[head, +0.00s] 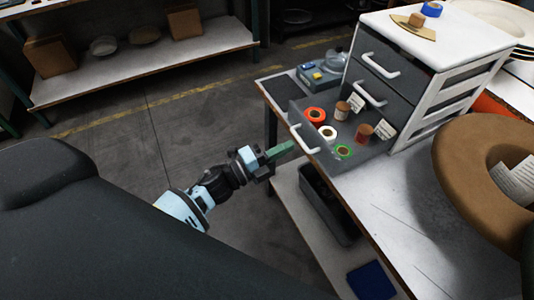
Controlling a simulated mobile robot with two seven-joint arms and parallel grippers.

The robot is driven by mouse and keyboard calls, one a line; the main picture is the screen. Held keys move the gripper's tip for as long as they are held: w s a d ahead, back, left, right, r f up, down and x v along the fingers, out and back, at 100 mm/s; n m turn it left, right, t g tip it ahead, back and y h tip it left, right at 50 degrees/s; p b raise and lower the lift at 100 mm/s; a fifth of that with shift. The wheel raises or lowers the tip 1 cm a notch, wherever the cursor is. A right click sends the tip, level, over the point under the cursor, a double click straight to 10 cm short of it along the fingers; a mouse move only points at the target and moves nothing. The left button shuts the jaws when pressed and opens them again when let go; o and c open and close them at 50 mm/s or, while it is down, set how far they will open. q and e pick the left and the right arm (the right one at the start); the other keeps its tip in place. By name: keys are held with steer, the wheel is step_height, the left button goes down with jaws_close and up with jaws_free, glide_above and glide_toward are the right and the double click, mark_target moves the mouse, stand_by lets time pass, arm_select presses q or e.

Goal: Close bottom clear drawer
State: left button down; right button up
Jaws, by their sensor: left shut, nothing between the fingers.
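The bottom clear drawer (338,163) of the white drawer cabinet (432,62) is pulled out toward the left over the workbench edge. It holds an orange roll (315,114), a white roll (328,133), a green roll (343,152) and thread spools (342,108) with labels. Its white handle (303,140) is on the front face. My left gripper (291,147) is shut and empty, with its green fingertips just left of the handle. Whether they touch it, I cannot tell. The two drawers above look closed. My right gripper does not show.
A brown hat (486,172) lies on the workbench (395,217) at right. A grey bin (328,205) and a blue item (371,281) are on the lower shelf. A small grey box (321,76) stands behind the drawer. Open floor lies left of the bench.

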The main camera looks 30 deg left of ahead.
mark_target(309, 141)
arm_select(q)
steer(key=shift+w+d+r, duration=0.1)
steer(key=shift+w+d, duration=0.25)
steer(key=shift+w, duration=0.1)
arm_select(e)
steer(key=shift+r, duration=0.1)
arm_select(q)
steer(key=shift+w, duration=0.1)
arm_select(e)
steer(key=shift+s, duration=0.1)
